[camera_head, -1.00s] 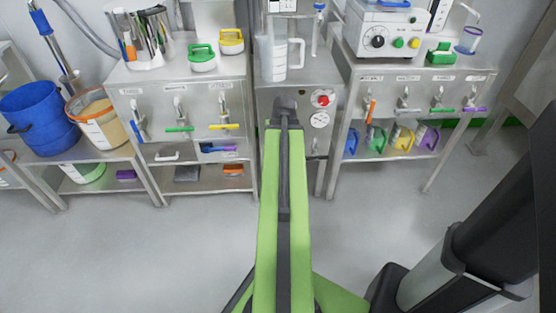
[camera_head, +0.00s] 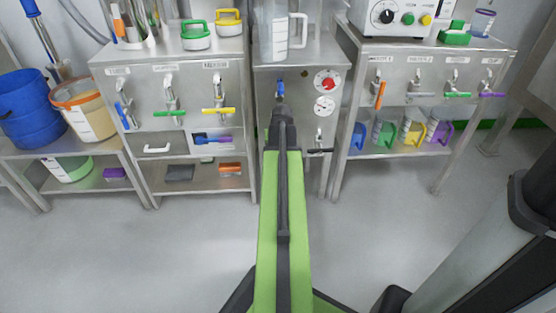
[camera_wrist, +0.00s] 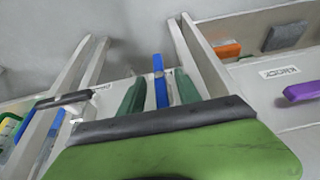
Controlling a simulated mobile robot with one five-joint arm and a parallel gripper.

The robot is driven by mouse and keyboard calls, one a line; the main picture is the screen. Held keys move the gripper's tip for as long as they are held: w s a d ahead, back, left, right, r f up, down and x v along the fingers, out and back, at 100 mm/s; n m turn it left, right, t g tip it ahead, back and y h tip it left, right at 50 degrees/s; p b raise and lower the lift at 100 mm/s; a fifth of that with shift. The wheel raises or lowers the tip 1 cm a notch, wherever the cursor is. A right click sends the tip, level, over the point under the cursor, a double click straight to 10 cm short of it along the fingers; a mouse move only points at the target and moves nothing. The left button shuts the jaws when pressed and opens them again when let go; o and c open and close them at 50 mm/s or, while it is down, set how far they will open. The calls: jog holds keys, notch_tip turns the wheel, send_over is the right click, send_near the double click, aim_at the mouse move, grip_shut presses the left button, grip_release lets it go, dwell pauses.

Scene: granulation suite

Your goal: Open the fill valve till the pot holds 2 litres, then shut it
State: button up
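A clear graduated jug (camera_head: 271,38) with a pale handle stands upright on the middle steel cabinet (camera_head: 300,48); I take it for the pot, and its level cannot be read. Below it, a small blue valve handle (camera_head: 281,86) shows on the cabinet front, just above my gripper (camera_head: 279,112). In the wrist view a blue handle (camera_wrist: 160,82) lies between the two dark green fingers of my gripper (camera_wrist: 160,92), with narrow gaps on both sides. The fingers look open around it. The valve's body is mostly hidden behind my arm.
A red dial (camera_head: 326,80) and a white gauge (camera_head: 323,106) sit right of the blue handle. A black lever (camera_head: 319,151) juts out below them, also in the wrist view (camera_wrist: 62,101). Cabinets with coloured taps flank both sides.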

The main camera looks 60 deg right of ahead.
grip_shut()
jog(key=shift+t, duration=0.3)
dwell(0.4)
